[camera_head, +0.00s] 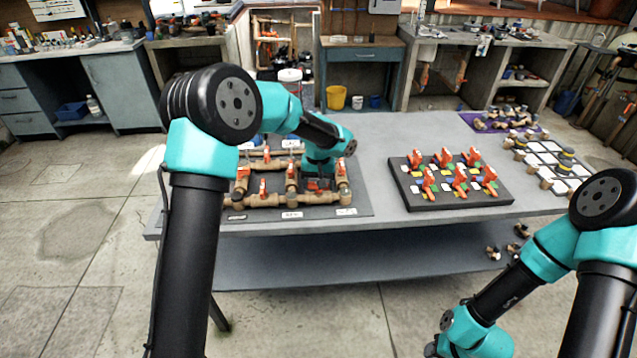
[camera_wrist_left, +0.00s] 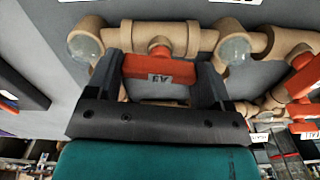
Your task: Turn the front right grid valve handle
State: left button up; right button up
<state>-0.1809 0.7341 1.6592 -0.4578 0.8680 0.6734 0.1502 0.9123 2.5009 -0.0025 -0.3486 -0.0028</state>
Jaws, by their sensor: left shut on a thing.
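The pipe grid with orange valve handles lies on a dark board (camera_head: 268,215) on the grey table. My left gripper (camera_head: 318,184) reaches down from above at the grid's front right. In the left wrist view my left gripper (camera_wrist_left: 160,70) is shut on an orange valve handle (camera_wrist_left: 148,65), with a dark finger at each end of it. The handle lies across a tan pipe fitting (camera_wrist_left: 160,45) and bears a small label. In the head view the gripper and wrist mostly hide this handle. My right gripper is out of view; only its arm shows at lower right.
Other orange handles stand close by on the grid, one at its left front (camera_head: 263,188). A dark board with several red-orange handles (camera_head: 450,200) lies to the right on the table. Bare table top (camera_head: 375,175) separates the two boards.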

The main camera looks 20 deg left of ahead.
pick_arm(q)
jog(key=m, duration=1.6)
dwell(0.6)
jog(key=o, duration=0.9)
jog(key=shift+r, duration=0.1)
notch_tip(320, 180, up, 17)
jog(key=shift+r, duration=0.15)
